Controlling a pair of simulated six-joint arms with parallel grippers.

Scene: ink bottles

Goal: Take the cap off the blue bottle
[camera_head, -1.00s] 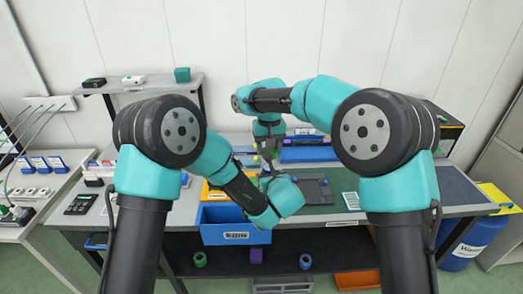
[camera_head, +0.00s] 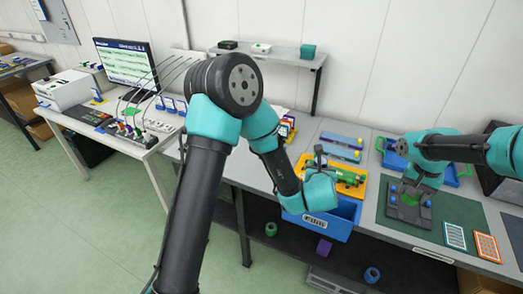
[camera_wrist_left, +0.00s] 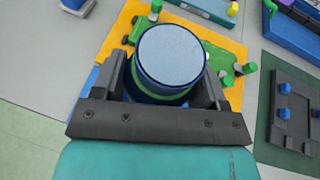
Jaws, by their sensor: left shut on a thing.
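My left gripper (camera_head: 318,152) is over the orange board. In the left wrist view its two dark fingers (camera_wrist_left: 163,88) close on a blue-rimmed round piece (camera_wrist_left: 171,53) with a pale flat top and a green band below. I cannot tell whether this is the cap alone or the blue bottle with it, because its underside is hidden. My right gripper (camera_head: 408,192) is low over a grey fixture (camera_head: 422,214); its fingers are too small and covered to read.
The orange board (camera_head: 350,187) carries green parts. A blue bin (camera_head: 325,224) hangs at the bench front. The grey fixture, also in the wrist view (camera_wrist_left: 288,101), has blue pegs and sits on a green mat (camera_head: 390,229). A shelf (camera_head: 285,56) stands behind.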

